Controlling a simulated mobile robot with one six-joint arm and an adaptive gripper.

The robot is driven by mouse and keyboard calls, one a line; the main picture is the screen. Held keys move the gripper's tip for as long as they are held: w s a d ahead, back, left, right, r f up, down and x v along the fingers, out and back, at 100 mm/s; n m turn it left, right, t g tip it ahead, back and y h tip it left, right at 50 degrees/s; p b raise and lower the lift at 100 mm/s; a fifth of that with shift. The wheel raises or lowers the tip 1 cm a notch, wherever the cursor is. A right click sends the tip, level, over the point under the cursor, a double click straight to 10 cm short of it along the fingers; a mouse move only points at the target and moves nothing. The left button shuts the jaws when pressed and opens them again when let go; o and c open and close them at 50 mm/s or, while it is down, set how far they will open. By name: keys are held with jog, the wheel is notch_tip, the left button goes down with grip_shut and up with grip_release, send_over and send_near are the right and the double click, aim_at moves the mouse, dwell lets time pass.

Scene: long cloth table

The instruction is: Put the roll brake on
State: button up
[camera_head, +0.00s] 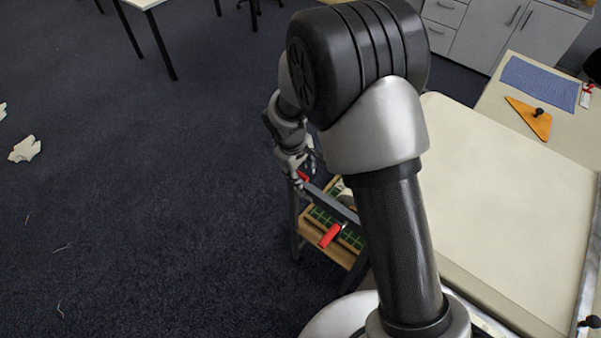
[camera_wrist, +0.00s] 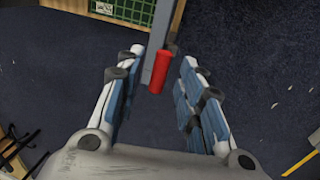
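A grey bar with a red grip (camera_wrist: 160,72) at its end shows in the wrist view. The grip appears between my gripper's (camera_wrist: 162,60) two fingers, with a gap on each side. The fingers are open and hold nothing. In the head view my gripper (camera_head: 299,172) is at the far left end of the grey bar (camera_head: 334,204), by a red part (camera_head: 303,176). A second red handle (camera_head: 330,236) sticks out near the front of the stand. I cannot tell which red part is the roll brake. My arm hides part of the stand.
The low wooden stand (camera_head: 340,254) holds green gridded material (camera_head: 322,216). The long cloth table (camera_head: 510,210) is to the right, with an orange triangle (camera_head: 530,118) and a blue mat (camera_head: 540,82) on another surface behind. Dark carpet on the left is mostly open, with white scraps (camera_head: 25,149).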

jog(key=shift+f, duration=0.15)
jog(key=shift+c, duration=0.2)
grip_shut()
dwell(0.6)
